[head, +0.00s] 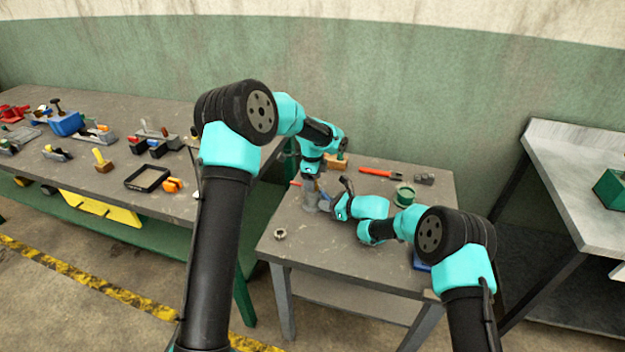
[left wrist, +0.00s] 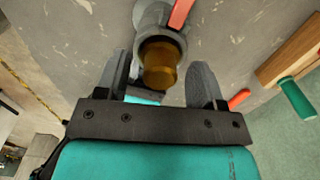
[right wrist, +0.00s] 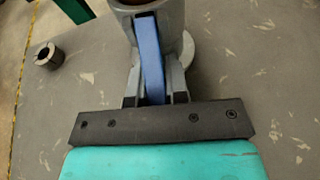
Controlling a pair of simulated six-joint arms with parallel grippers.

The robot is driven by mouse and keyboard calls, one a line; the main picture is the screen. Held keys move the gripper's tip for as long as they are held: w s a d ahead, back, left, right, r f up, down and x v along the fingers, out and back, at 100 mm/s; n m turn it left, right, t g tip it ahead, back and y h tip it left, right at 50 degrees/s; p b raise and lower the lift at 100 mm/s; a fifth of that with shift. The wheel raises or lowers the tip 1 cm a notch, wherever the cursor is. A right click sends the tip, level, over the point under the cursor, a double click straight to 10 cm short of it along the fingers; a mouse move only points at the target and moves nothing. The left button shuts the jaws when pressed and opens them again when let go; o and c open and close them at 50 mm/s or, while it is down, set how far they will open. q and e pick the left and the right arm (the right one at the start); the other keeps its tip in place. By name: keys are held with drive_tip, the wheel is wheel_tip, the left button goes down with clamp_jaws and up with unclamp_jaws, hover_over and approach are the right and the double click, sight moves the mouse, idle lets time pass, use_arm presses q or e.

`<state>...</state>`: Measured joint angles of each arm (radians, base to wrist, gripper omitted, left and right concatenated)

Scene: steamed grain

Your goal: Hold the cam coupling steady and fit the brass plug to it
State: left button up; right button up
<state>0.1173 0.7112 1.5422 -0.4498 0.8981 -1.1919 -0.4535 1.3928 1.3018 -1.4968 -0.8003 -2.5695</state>
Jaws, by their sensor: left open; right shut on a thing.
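The grey cam coupling (head: 311,199) stands on the near table; its mouth (left wrist: 150,18) shows in the left wrist view, with a red lever (left wrist: 181,12) beside it. The brass plug (left wrist: 160,62) is at that mouth, between the fingers of my left gripper (left wrist: 160,85). The fingers are open and apart from the plug. How deep the plug sits is hard to tell. My right gripper (right wrist: 154,85) is shut at the coupling's side, around its blue lever (right wrist: 149,55). In the head view my left gripper (head: 312,180) is above the coupling; the plug is too small to make out.
A small dark ring (head: 280,233) lies near the table's front edge. A wooden block with a green handle (head: 337,162), a red-handled tool (head: 380,172) and a green round part (head: 404,194) lie behind. The long left bench (head: 110,150) carries several tools.

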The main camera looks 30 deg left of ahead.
use_arm(q)
wheel_tip(320, 180, up, 12)
use_arm(e)
drive_tip(key=shift+f, duration=0.1)
idle(0.5)
idle(0.7)
drive_tip(key=o, duration=0.8)
drive_tip(key=v, duration=0.7)
drive_tip(key=shift+d, duration=0.25)
